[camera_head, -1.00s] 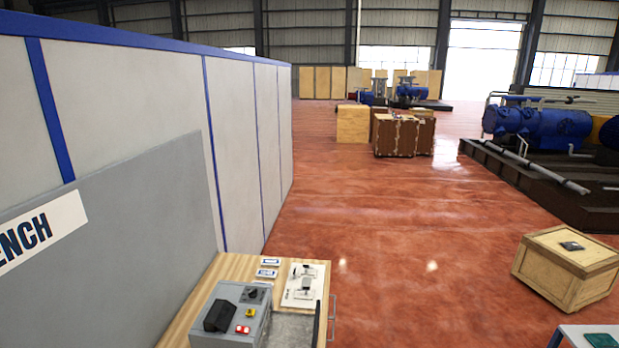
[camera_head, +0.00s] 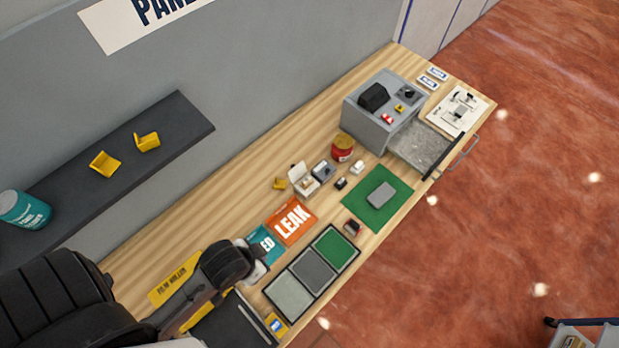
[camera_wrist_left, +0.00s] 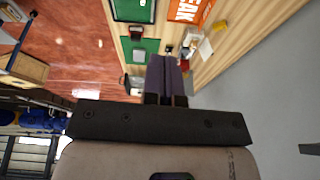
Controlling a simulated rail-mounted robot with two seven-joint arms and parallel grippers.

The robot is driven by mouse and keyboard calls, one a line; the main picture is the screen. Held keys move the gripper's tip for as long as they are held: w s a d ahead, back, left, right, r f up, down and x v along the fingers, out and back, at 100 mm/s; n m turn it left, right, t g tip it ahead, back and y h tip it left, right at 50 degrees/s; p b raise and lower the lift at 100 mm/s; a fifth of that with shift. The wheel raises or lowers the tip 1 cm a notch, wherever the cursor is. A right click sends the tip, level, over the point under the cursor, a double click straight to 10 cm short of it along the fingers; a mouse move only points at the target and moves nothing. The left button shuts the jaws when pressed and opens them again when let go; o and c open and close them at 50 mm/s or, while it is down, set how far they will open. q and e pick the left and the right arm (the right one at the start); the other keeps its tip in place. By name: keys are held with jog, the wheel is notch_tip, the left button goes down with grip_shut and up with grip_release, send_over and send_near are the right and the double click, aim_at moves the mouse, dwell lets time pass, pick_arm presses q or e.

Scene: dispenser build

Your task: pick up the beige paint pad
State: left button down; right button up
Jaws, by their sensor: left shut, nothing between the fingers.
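I cannot single out a beige paint pad with certainty. A small whitish-beige open box (camera_head: 303,178) stands among small items in the middle of the bench; pale pieces there also show in the left wrist view (camera_wrist_left: 206,48). A small pale block (camera_head: 357,167) sits to its right. My left gripper (camera_wrist_left: 168,62) shows in the left wrist view with its two dark fingers together and nothing between them. In the head view my left arm reaches over the bench's near left part; its fingertips are not clear. My right gripper is not in view.
A three-panel tray (camera_head: 329,292) lies along the front edge. A green mat (camera_head: 357,208) carries a grey block (camera_head: 380,194). A grey machine (camera_head: 376,127) with an open drawer (camera_head: 430,150) stands at the far end. A red jar (camera_head: 343,147) and an orange LEAK card (camera_head: 291,221) lie between.

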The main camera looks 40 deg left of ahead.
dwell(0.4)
pick_arm(q)
jog(key=c, duration=1.8)
grip_release()
jog(key=shift+c, duration=0.2)
jog(key=shift+o, duration=1.4)
jog(key=o, duration=0.7)
